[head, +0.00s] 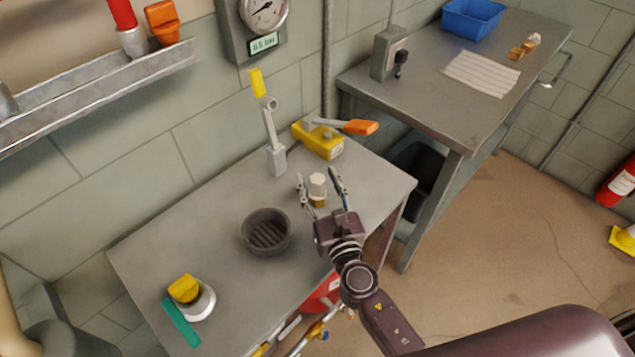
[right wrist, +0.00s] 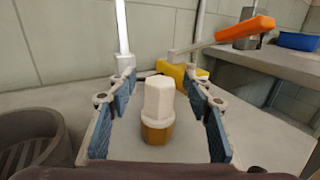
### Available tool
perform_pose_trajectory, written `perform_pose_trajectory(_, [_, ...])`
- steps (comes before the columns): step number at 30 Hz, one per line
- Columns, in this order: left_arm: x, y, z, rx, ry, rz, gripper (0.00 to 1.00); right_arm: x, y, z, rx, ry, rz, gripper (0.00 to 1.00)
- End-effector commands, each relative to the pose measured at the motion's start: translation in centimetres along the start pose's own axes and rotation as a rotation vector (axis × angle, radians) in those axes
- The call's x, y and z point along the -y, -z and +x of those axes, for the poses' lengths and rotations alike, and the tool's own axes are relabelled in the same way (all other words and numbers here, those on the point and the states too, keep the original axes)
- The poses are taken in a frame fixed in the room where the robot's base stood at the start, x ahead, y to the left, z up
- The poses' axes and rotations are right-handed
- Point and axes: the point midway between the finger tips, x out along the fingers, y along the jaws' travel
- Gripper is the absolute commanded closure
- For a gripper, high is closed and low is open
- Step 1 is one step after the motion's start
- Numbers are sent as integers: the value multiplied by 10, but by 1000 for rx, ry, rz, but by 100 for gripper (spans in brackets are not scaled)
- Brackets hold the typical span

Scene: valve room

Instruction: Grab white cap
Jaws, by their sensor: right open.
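The white cap (head: 317,182) sits upright on a short brass-coloured base on the grey workbench (head: 225,205). In the right wrist view the white cap (right wrist: 159,98) stands between the two blue-padded fingers, with the brass base (right wrist: 156,132) under it. My right gripper (head: 320,180) is open around the cap, with a gap on each side in the wrist view. My left gripper is not in view.
A dark round drain basket (head: 267,232) sits left of the gripper. Behind the cap are a yellow valve block with an orange lever (head: 318,140) and an upright grey lever with a yellow tip (head: 270,135). A yellow-topped round fitting (head: 190,295) and green strip (head: 181,321) lie front left.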

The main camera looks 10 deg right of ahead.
Motion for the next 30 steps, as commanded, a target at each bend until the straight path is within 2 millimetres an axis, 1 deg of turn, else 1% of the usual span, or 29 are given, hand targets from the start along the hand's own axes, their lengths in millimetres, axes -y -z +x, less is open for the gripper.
perform_pose_trajectory(7, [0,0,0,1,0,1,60,0,1,2,-1,0,1,54])
perform_pose_trajectory(8, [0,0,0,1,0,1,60,0,1,2,-1,0,1,56])
perform_pose_trajectory(17, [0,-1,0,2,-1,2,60,0,1,2,-1,0,1,89])
perform_pose_trajectory(26, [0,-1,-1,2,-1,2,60,0,-1,2,-1,0,1,90])
perform_pose_trajectory(30, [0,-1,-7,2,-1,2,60,0,-8,2,-1,1,1,90])
